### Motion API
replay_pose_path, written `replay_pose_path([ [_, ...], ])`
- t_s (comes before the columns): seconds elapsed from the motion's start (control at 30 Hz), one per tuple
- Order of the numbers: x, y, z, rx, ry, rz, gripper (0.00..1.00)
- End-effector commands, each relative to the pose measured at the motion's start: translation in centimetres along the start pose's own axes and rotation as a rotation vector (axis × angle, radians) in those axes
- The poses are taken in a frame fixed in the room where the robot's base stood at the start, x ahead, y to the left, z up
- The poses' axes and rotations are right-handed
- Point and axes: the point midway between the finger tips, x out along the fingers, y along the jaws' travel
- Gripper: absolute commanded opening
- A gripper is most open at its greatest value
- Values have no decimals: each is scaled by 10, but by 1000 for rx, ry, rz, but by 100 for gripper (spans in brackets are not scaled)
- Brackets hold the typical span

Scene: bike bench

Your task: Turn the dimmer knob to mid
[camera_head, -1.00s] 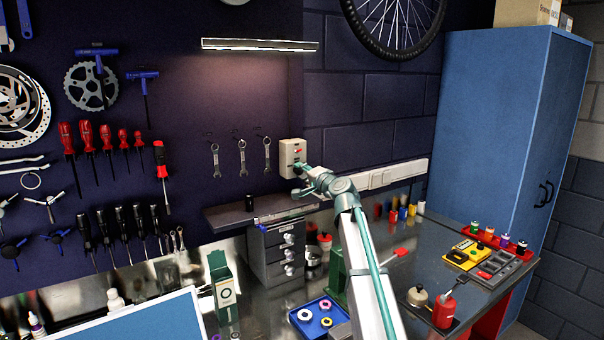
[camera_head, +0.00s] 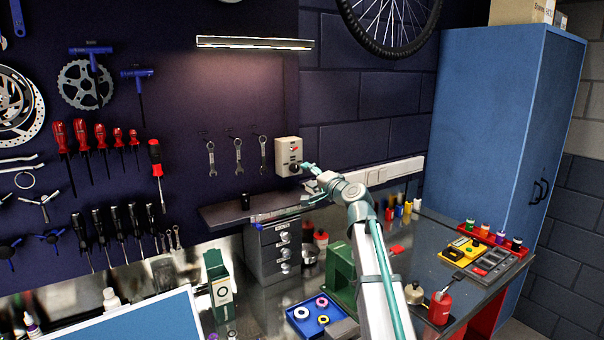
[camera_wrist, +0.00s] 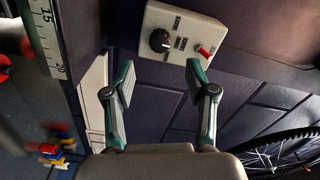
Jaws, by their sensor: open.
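The dimmer box (camera_head: 284,150) is a pale wall box above the bench. It carries a black dimmer knob (camera_head: 294,168) low down and a red switch. In the wrist view the knob (camera_wrist: 160,40) has a pale pointer mark and small labels around it; the labels are too small to read. The red switch (camera_wrist: 204,52) is to its right there. My gripper (camera_wrist: 160,72) is open and empty, its two fingers spread wide. In the wrist view the knob is beyond the gap between the fingertips, apart from both. In the head view my gripper (camera_head: 309,174) is just right of the box.
Several wrenches (camera_head: 238,156) hang left of the box. A shelf (camera_head: 222,214) and a grey drawer unit (camera_head: 272,250) are below it. White trunking (camera_head: 395,170) runs along the wall to the right. A green tool (camera_head: 340,278) stands on the bench near my arm.

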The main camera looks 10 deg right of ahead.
Motion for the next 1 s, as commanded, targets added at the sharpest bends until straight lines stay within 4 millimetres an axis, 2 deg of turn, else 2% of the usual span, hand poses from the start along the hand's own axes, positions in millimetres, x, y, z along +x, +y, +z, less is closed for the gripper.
replay_pose_path([
  [0.03, -13, 0, 2, -1, 2, -1, 56],
  [0.1, -25, 0, 2, -1, 1, -1, 56],
  [0.3, -46, 0, 1, -1, 1, 0, 56],
  [0.77, -50, 0, -1, -1, 1, 1, 56],
  [0.87, -52, 5, -8, -7, 12, 7, 56],
  [1.0, -60, 25, -37, -36, 56, 35, 56],
])
